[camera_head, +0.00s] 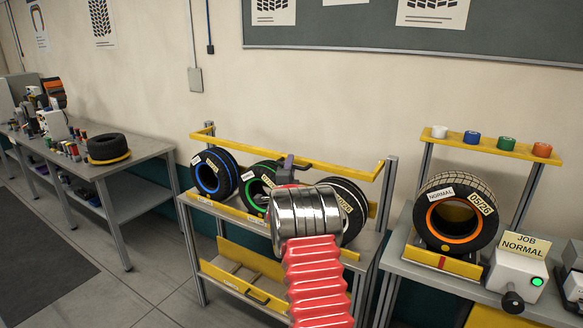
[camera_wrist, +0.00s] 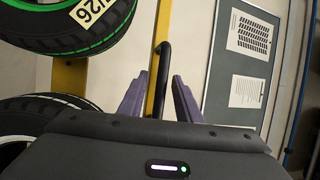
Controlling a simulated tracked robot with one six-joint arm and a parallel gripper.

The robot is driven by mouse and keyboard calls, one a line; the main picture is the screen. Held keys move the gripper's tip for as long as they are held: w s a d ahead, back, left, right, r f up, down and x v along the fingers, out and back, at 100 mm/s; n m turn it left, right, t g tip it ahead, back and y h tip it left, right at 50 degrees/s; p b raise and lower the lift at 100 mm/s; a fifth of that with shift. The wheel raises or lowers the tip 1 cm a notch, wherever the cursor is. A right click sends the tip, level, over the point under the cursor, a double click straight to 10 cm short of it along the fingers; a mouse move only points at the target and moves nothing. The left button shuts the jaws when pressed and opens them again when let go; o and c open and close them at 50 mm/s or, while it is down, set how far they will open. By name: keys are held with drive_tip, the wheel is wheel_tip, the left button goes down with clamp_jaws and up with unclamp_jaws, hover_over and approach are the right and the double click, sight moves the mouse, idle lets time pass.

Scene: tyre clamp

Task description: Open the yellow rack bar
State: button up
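The yellow rack bar (camera_head: 238,146) runs across the upper front of the middle tyre rack, between its left and right posts. A black handle (camera_head: 322,166) sits on the bar. In the wrist view the bar (camera_wrist: 164,22) runs up the picture, with the curved black handle (camera_wrist: 162,62) beside it. My gripper (camera_head: 288,164) is at the bar near the handle. In the wrist view its two purple fingers (camera_wrist: 160,92) stand apart, one on each side of the handle and bar. Gaps show beside them, and I cannot tell whether either finger touches.
Tyres with blue (camera_head: 213,174), green (camera_head: 259,183) and white (camera_head: 348,205) rings stand on the rack, the white one partly behind my arm. An orange-ringed tyre (camera_head: 434,222) stands on the right bench beside a control box (camera_head: 514,277). A workbench (camera_head: 112,166) is at left.

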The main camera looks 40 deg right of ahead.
drive_tip(key=shift+c, duration=0.5)
clamp_jaws()
drive_tip(key=shift+d, duration=0.1)
